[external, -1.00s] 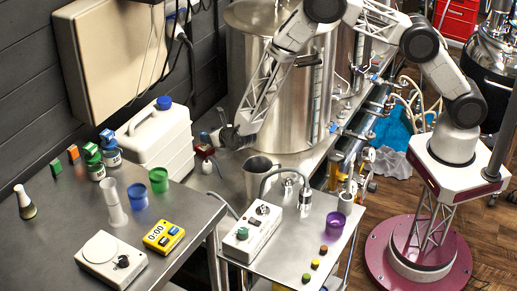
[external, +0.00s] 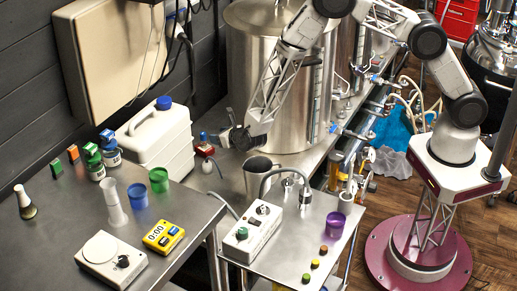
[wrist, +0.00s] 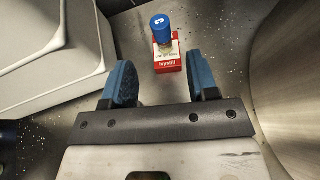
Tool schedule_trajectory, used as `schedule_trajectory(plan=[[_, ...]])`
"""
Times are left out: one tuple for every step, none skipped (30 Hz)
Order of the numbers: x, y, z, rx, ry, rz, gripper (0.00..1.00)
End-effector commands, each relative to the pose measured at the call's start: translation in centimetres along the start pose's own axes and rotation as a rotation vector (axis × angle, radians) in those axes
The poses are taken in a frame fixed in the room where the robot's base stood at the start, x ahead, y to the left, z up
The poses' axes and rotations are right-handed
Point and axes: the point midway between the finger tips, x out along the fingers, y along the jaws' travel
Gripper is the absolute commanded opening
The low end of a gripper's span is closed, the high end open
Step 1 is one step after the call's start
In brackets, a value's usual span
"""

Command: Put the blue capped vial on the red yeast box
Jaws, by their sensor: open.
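The vial with a blue cap (wrist: 161,24) appears to stand upright on the red and white yeast box (wrist: 168,60) in the wrist view. In the external view the small blue cap (external: 203,136) shows just above the red box (external: 205,149), on the steel surface beside the white jug. My gripper (wrist: 160,74) is open and empty, with its two blue-padded fingers pointing toward the box and a gap between them and it. In the external view my gripper (external: 223,130) is just right of the vial, apart from it.
The white jug (external: 154,138) stands close on the left and the large steel kettle (external: 280,90) close on the right. A metal cup (external: 258,172) stands in front. The left table (external: 75,225) holds vials, coloured cups, a scale and a yellow timer.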

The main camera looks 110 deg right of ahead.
Motion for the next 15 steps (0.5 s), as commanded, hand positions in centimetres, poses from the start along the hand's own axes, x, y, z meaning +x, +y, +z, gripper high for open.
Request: schedule_trajectory(plan=[[0.0,0.0,0.0,0.000,0.000,0.000,0.54],[0.0,0.0,0.0,0.000,0.000,0.000,0.54],[0.0,0.0,0.0,0.000,0.000,0.000,0.54],[0.0,0.0,0.0,0.000,0.000,0.000,0.54],[0.0,0.0,0.0,0.000,0.000,0.000,0.54],[0.0,0.0,0.0,0.000,0.000,0.000,0.54],[0.0,0.0,0.0,0.000,0.000,0.000,0.54],[0.0,0.0,0.0,0.000,0.000,0.000,0.54],[-0.1,0.0,0.1,0.002,0.000,-0.001,0.54],[-0.1,0.0,0.2,0.004,0.000,-0.002,0.54],[-0.2,0.0,0.3,0.007,-0.001,-0.004,0.54],[-0.4,0.0,0.6,0.013,-0.001,-0.007,0.54],[-0.5,-0.1,0.8,0.018,-0.002,-0.010,0.54],[-0.7,-0.1,1.1,0.024,-0.003,-0.014,0.54],[-1.1,-0.2,1.6,0.035,-0.003,-0.021,0.54]])
